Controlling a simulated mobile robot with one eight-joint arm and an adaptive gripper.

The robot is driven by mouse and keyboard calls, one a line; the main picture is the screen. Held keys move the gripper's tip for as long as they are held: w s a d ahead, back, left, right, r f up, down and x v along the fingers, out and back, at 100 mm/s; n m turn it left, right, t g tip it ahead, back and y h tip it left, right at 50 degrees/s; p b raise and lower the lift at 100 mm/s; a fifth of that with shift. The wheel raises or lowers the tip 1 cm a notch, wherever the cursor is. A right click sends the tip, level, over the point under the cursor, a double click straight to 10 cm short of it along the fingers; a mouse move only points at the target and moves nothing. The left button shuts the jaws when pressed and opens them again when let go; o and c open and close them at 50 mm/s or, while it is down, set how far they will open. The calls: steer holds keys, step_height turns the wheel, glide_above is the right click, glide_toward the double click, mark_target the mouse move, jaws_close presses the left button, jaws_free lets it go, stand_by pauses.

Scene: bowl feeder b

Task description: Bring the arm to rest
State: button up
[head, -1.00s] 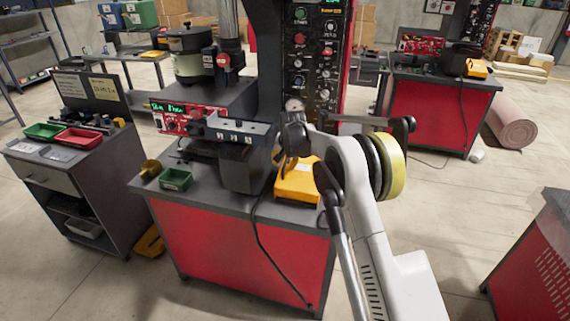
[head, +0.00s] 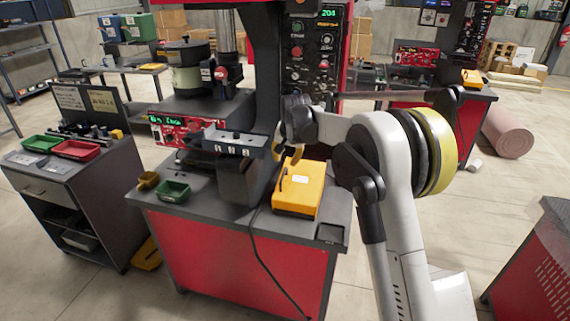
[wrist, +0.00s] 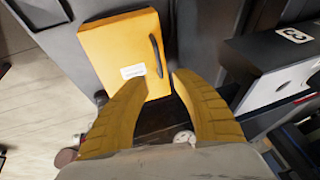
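My gripper (wrist: 158,85) shows in the wrist view with its two yellow fingers spread apart and nothing between them. In the head view my gripper (head: 290,155) is small and partly hidden by my wrist, above the back edge of the yellow box on the red workbench. The yellow box (head: 299,188) lies on the bench top, and it also shows in the wrist view (wrist: 115,45) just beyond the fingertips, with a dark handle and a white label. I cannot tell the exact gap between fingers and box.
The red bench (head: 235,250) carries a feeder machine with a bowl (head: 188,75), a control panel (head: 312,55), a green bin (head: 173,191) and a hanging cable. A side cart (head: 75,180) with green and red trays stands at left.

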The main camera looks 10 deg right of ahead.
steer(key=s+d+r+n, duration=0.15)
steer(key=s+r, duration=0.25)
steer(key=s, duration=0.4)
steer(key=s+d+r+t, duration=0.1)
steer(key=s+d+r, duration=0.1)
steer(key=s+r, duration=0.4)
steer(key=s+d+r+n, duration=0.1)
steer(key=s+d+r, duration=0.15)
steer(key=s, duration=0.65)
steer(key=s+d+f+n, duration=0.1)
steer(key=s+f, duration=0.2)
steer(key=s, duration=0.9)
steer(key=s+f+n+t+b, duration=0.1)
steer(key=s+f, duration=0.2)
steer(key=s, duration=0.8)
steer(key=shift+s+d+f+h, duration=0.3)
steer(key=shift+s+d+f, duration=0.05)
steer(key=shift+s, duration=0.05)
